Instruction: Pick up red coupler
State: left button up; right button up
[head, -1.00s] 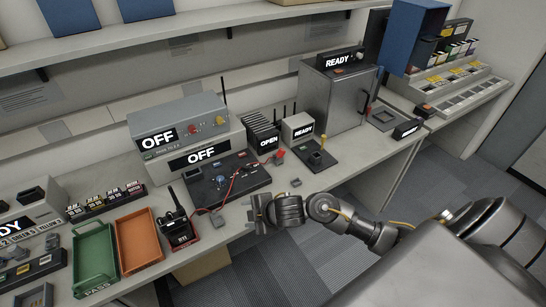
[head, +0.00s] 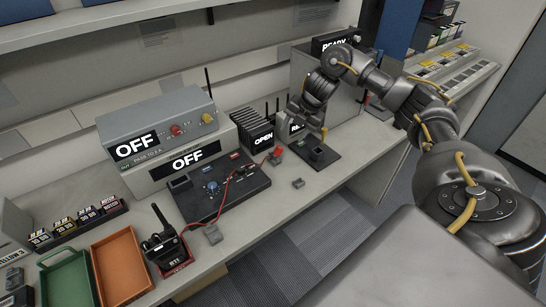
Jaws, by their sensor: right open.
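A small red piece (head: 276,153), which looks like the red coupler, sits at the right end of the black test panel (head: 225,196), in front of the rack marked OPEN. A red cable (head: 229,188) runs over the panel; whether it joins the red piece is unclear. My right gripper (head: 306,119) is open, pointing down, above and to the right of the red piece and apart from it. It partly hides the small box with a label behind it. My left gripper is out of view.
A black block with a post (head: 318,155) stands just below the right gripper. Two grey boxes marked OFF (head: 160,125) stand behind the panel. A handheld radio (head: 165,246), an orange tray (head: 122,266) and a green tray (head: 68,281) are at the left front.

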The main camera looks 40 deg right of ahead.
send_over(280, 148)
jog(key=s, duration=0.2)
jog(key=f, duration=0.5)
jog(key=shift+s+d+b, duration=0.1)
jog(key=shift+d+b, duration=0.25)
jog(key=shift+d, duration=0.05)
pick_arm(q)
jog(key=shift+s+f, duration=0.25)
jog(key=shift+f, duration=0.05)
pick_arm(e)
jog(key=shift+f, duration=0.25)
jog(key=p+x, duration=0.1)
jog(key=x, duration=0.4)
jog(key=shift+w, duration=0.25)
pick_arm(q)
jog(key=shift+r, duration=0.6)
pick_arm(e)
jog(key=shift+c, duration=0.2)
grip_shut()
jog(key=shift+r, duration=0.1)
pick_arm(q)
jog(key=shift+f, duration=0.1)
pick_arm(e)
jog(key=shift+r, duration=0.1)
